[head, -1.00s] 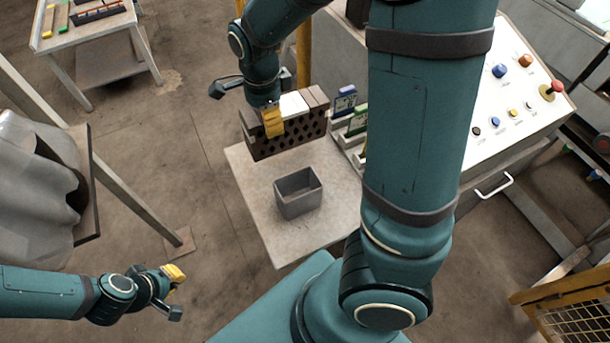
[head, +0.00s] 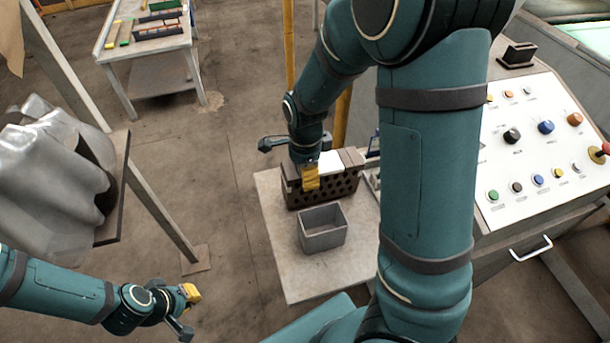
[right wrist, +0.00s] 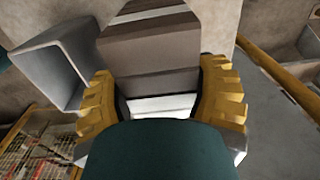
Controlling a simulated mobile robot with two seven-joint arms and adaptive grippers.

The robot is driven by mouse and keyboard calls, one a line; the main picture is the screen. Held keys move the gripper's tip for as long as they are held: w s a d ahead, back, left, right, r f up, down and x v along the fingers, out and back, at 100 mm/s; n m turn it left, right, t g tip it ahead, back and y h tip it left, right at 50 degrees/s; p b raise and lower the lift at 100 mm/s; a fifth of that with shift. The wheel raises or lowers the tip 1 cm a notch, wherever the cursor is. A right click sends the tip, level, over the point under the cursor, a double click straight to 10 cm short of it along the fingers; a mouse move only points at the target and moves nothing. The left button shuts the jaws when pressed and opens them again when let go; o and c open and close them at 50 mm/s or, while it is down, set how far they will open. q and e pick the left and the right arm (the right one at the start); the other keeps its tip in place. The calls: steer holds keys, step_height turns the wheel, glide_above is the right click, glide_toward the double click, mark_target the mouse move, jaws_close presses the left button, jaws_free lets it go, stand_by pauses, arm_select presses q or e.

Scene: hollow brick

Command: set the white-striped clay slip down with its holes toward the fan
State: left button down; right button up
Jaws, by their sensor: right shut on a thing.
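The clay slip (head: 336,190) is a brown block with rows of dark holes in its long side and a white stripe across its top. The holes face the near side, toward the grey bin. My right gripper (head: 311,176) is shut on the slip near its left end. In the right wrist view the slip (right wrist: 155,50) sits between the yellow fingers of that gripper (right wrist: 160,100). Whether its underside touches the worktable (head: 290,262) cannot be told. My left gripper (head: 190,311) is open and empty, away to the lower left. I cannot make out a fan.
A grey open bin (head: 323,236) stands on the worktable just before the slip. A sloped control panel (head: 545,150) stands to the right. A plastic-draped object (head: 50,165) is at the left, and another table (head: 150,50) stands behind. The worktable's front is clear.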

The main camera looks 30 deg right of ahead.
steer(key=shift+f, duration=0.9)
steer(key=o, duration=1.4)
steer(key=shift+r, duration=0.1)
